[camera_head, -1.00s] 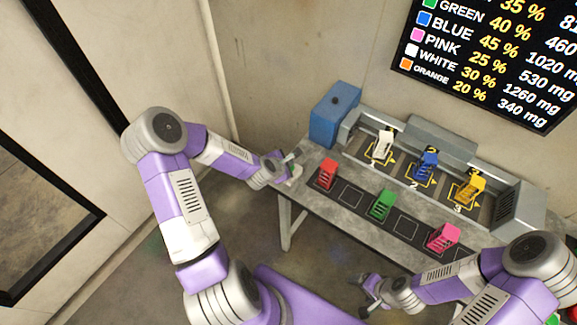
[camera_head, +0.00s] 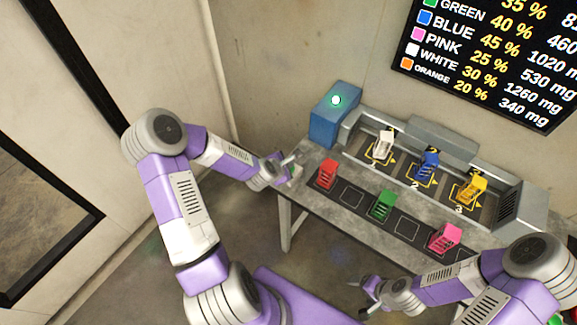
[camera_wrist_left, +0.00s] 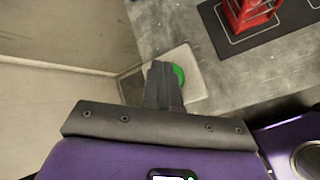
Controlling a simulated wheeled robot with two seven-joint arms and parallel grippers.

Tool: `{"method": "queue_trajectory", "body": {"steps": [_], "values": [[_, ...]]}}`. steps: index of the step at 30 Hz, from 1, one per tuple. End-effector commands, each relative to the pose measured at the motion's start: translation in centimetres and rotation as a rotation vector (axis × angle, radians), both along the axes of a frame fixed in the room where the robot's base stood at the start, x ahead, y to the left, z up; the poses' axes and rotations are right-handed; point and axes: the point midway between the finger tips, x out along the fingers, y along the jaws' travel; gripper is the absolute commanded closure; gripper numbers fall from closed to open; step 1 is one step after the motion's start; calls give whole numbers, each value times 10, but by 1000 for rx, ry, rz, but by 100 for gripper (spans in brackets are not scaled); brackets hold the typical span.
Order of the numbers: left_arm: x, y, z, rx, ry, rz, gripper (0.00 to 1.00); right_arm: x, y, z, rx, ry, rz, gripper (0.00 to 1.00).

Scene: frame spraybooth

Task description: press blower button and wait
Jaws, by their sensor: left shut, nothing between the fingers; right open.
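The blower button is a green disc (camera_wrist_left: 178,76) on a pale square plate (camera_wrist_left: 196,80) at the table's left end, seen in the left wrist view. My left gripper (camera_wrist_left: 160,70) is shut and empty, its fingertips over the button's left part; I cannot tell whether they touch it. In the head view my left gripper (camera_head: 291,160) is at the table's left edge and hides most of the button. The blue box (camera_head: 325,125) behind it has a lit greenish-white lamp (camera_head: 336,100) on top. My right gripper (camera_head: 368,293) is open and empty, in front of the table.
A grey booth (camera_head: 440,136) at the back holds white (camera_head: 384,146), blue (camera_head: 428,166) and yellow (camera_head: 471,188) frames on numbered spots. Red (camera_head: 327,174), green (camera_head: 384,204) and pink (camera_head: 444,238) frames stand on a dark strip in front. A wall board (camera_head: 490,60) lists colours and amounts.

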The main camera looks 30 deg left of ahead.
Motion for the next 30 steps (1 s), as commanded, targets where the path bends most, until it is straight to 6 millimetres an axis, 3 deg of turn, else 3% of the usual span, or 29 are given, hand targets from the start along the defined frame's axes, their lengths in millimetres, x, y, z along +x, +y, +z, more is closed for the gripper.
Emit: {"method": "queue_trajectory", "body": {"steps": [13,25,30], "values": [[-1,0,19,-1,2,-1,100,0,0,14,0,0,0,19],[0,0,21,-1,1,-1,100,0,0,15,0,0,0,19],[0,0,35,0,0,0,100,0,0,25,0,0,0,19]]}}
